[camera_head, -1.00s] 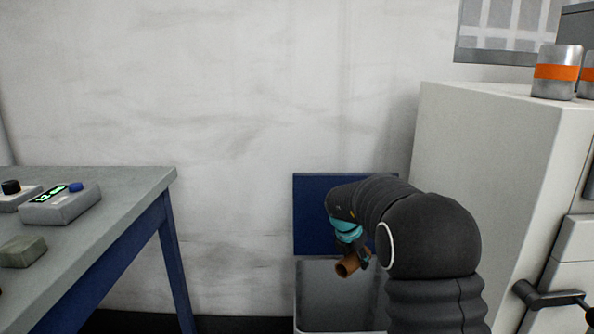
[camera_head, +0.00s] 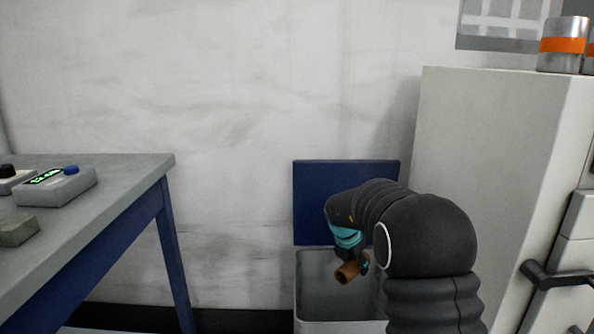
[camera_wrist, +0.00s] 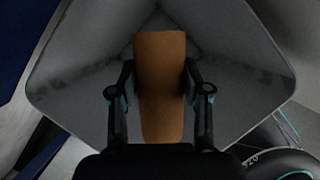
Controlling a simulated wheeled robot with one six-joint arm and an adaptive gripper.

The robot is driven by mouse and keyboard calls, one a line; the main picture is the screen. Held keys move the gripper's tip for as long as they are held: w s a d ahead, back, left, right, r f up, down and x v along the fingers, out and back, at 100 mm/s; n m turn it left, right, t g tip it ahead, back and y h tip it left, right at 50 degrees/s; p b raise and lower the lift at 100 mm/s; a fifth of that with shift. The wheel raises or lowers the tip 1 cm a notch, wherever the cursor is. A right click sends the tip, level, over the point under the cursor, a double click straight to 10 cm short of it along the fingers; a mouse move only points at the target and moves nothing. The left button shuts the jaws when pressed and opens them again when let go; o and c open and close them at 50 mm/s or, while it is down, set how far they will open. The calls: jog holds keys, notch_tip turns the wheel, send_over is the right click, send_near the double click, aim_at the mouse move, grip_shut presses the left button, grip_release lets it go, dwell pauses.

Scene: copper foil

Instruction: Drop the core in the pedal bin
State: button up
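The core (camera_head: 347,272) is a brown cardboard tube. My gripper (camera_head: 352,262) is shut on it in the head view, over the open mouth of the pedal bin. In the wrist view the core (camera_wrist: 160,85) lies between the two fingers of my gripper (camera_wrist: 160,92). The pedal bin has a grey body (camera_head: 312,285) and a raised blue lid (camera_head: 312,200) behind my arm. In the wrist view the bin's rim (camera_wrist: 48,52) surrounds the core on several sides. My arm hides the bin's right part.
A grey table (camera_head: 110,190) with blue legs stands at the left, bearing a small device (camera_head: 57,187) with a green display. A pale cabinet (camera_head: 480,170) stands at the right, with an orange-banded can (camera_head: 563,46) on top. A wall is behind the bin.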

jog(key=o, duration=0.3)
jog(key=v, duration=1.2)
jog(key=shift+d, duration=0.15)
